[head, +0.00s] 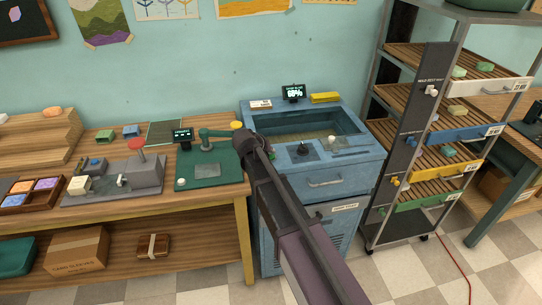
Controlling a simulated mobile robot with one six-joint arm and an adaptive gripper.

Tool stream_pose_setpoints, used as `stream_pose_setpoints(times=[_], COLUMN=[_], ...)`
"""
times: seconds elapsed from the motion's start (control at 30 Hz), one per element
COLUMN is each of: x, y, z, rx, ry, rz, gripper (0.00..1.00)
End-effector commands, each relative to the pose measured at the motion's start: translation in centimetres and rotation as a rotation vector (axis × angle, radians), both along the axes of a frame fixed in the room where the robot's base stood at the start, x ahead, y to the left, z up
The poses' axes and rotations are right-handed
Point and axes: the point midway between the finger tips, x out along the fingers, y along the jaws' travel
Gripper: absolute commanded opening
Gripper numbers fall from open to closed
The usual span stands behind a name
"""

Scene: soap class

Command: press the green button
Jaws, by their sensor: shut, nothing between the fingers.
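A small green knob or button (382,212) sits low on the dark upright panel (408,140) at the front of the drying rack on the right. It is level with the rack's green-fronted tray (428,201). My arm rises from the bottom centre to a dark joint in front of the blue vat's left edge, well left of the panel. I cannot make out my gripper or its fingers. The arm hides part of the vat's front.
The blue vat (322,170) stands between the wooden bench (215,200) and the rack. The bench holds a green press (205,168) and a grey machine (140,178) with a red knob. A red cable (465,270) lies on the checkered floor, which is open at lower right.

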Motion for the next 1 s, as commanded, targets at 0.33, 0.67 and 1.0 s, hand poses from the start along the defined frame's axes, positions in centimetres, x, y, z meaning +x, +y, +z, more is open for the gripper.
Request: stream_pose_setpoints(times=[0.33, 0.67, 1.0], x=[0.01, 0.00, -0.03], y=[-0.03, -0.05, -0.08], z=[0.00, -0.48, -0.92], rx=[0.000, 0.000, 0.001], ry=[0.000, 0.000, 0.000], rz=[0.000, 0.000, -0.001], gripper=[0.00, 0.00, 0.00])
